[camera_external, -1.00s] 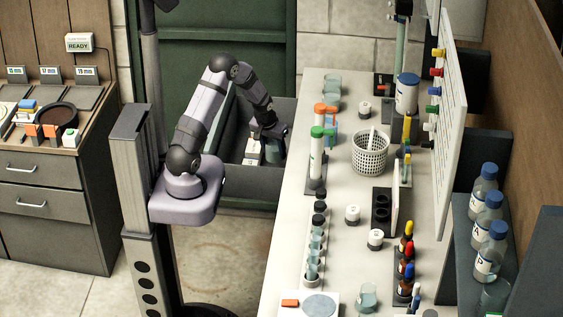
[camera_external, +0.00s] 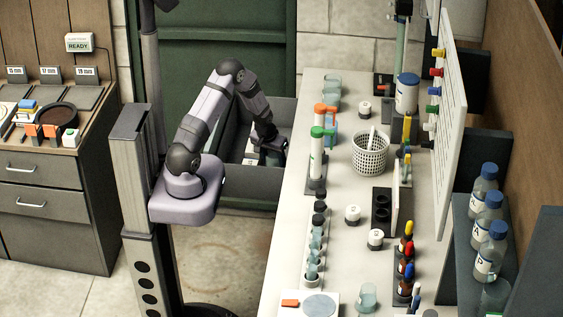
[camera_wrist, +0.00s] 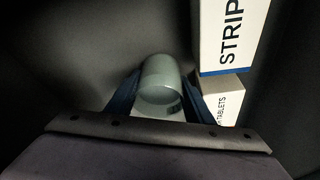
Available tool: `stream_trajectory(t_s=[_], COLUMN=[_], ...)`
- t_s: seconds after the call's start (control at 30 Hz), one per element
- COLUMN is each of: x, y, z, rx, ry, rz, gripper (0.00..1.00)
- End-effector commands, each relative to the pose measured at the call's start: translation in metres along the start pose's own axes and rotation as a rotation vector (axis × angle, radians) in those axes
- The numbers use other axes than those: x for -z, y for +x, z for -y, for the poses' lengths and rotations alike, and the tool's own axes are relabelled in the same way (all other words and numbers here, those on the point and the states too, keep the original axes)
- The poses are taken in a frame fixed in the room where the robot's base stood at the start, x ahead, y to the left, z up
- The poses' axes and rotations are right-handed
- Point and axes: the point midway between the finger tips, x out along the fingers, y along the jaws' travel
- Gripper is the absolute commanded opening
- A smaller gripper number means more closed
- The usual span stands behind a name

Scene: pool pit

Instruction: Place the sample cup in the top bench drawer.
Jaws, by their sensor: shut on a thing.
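The sample cup (camera_wrist: 160,80) is a pale grey-green translucent cup. In the wrist view it sits between the two dark blue fingers of my gripper (camera_wrist: 157,98), which is shut on it. In the external view my gripper (camera_external: 270,146) is down inside the open bench drawer (camera_external: 245,180), and the cup is mostly hidden there. The dark drawer walls surround the cup in the wrist view. I cannot tell whether the cup touches the drawer floor.
In the drawer, a white box marked STRIP (camera_wrist: 232,35) and a box marked TABLETS (camera_wrist: 232,100) stand close on the cup's right. The benchtop (camera_external: 345,260) beside the drawer holds racks, jars and a white mesh basket (camera_external: 370,155).

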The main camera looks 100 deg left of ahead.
Motion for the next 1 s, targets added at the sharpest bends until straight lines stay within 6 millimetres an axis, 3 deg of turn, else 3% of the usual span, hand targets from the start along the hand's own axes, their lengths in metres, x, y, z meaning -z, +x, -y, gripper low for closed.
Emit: stream_trajectory(t_s=[0.13,0.17,0.2,0.67,1.0], x=[-0.001,-0.001,-0.001,0.001,0.001], y=[0.004,0.004,0.003,-0.003,-0.049], z=[0.000,0.000,0.000,0.000,0.000], rx=[0.000,0.000,0.000,0.000,0.000], ry=[0.000,0.000,0.000,0.000,-0.001], rz=[0.000,0.000,0.000,0.000,-0.003], gripper=[0.17,0.49,0.55,0.55,0.55])
